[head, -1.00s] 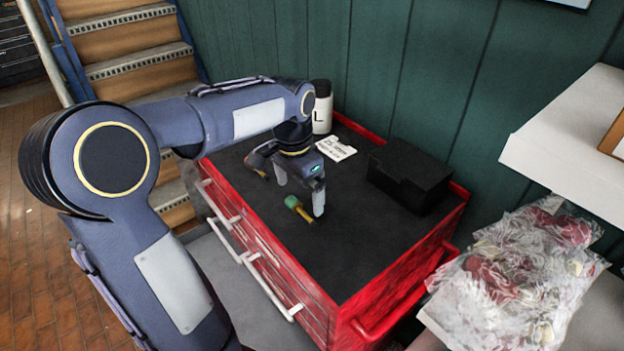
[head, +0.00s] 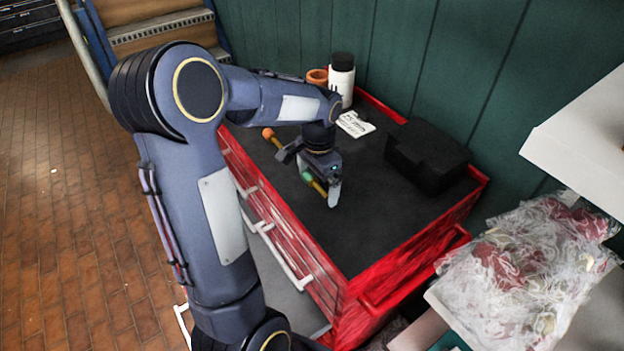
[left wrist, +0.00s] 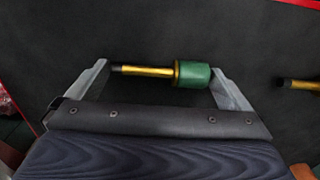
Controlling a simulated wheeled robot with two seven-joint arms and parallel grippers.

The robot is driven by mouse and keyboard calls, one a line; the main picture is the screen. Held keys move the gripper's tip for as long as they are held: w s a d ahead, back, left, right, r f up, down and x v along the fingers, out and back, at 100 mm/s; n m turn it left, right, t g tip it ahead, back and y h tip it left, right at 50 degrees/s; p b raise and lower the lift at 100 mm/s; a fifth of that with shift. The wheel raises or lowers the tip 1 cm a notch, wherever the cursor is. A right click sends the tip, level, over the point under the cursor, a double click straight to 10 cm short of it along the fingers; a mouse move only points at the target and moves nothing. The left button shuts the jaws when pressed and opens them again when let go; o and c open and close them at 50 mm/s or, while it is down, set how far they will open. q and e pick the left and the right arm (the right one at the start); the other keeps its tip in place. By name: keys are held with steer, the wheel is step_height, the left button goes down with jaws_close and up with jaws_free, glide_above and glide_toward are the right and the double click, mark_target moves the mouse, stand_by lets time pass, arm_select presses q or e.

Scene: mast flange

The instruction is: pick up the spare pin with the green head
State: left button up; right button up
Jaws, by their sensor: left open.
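The spare pin with the green head (head: 309,177) lies on the black top of the red tool cabinet. In the left wrist view its green head (left wrist: 192,74) is near the right finger, and its brass shaft with a dark tip points to the left finger. My left gripper (head: 317,183) is open just over the pin, one finger past each end in the left wrist view (left wrist: 160,82). Whether the fingers touch the pin I cannot tell. In the head view the gripper hides part of the pin. My right gripper is not in view.
A second pin with an orange head (head: 269,134) lies farther left on the cabinet top (head: 375,235); its shaft end shows in the wrist view (left wrist: 298,84). A black block (head: 428,156), a white card (head: 355,124), a white bottle (head: 342,80) and an orange ring-like thing (head: 317,77) stand toward the back.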

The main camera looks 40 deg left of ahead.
arm_select(q)
steer(key=c, duration=0.7)
steer(key=shift+o, duration=0.2)
steer(key=shift+r, duration=0.1)
